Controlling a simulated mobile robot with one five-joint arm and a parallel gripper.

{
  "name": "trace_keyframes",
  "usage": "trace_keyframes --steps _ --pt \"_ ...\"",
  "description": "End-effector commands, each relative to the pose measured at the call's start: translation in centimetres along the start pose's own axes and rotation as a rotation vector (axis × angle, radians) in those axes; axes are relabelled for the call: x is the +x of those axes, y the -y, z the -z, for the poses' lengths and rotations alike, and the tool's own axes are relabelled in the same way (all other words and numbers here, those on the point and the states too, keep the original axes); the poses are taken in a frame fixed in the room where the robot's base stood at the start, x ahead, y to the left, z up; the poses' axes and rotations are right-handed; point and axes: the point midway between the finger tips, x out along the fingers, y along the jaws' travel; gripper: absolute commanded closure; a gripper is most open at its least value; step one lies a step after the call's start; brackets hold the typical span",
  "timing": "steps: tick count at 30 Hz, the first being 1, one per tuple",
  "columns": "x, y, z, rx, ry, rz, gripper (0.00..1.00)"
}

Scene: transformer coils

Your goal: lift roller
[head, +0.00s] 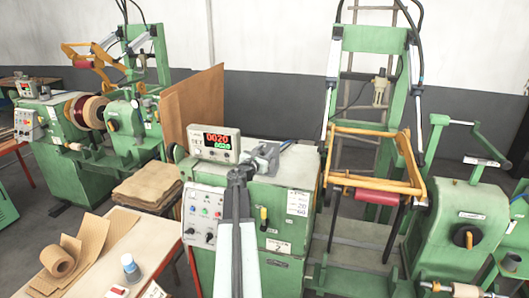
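A red roller (356,193) with dark ends sits across the lower part of a yellow lifting frame (372,133) on the green machine at right. The frame hangs in front of a tall green upright with white cylinders at its sides. My arm rises from the bottom middle of the head view, and my grey gripper (262,159) appears at its end, over the top of the green control cabinet (265,205). It is to the left of the roller and apart from it. Its fingers are too small and unclear to tell whether they are open.
A counter box (214,144) with red and green digits stands beside my gripper. A green tailstock with a crank (465,228) stands at right. A table (150,240) with a paper roll is at lower left. A second winding machine (85,130) and a brown board (192,107) are behind.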

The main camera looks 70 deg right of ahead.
Motion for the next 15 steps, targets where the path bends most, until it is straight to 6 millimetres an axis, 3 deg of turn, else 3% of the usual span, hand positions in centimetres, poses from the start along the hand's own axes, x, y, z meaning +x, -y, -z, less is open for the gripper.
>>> trace_keyframes --steps 2,6,7,15 --pt "-0.06 -0.01 0.0 0.0 0.0 0.0 0.6" --pt "-0.09 -0.04 0.01 0.0 0.0 0.0 0.97" --pt "-0.09 -0.04 0.01 0.0 0.0 0.0 1.0" --pt "-0.12 -0.07 0.02 0.001 0.0 -0.001 1.0"
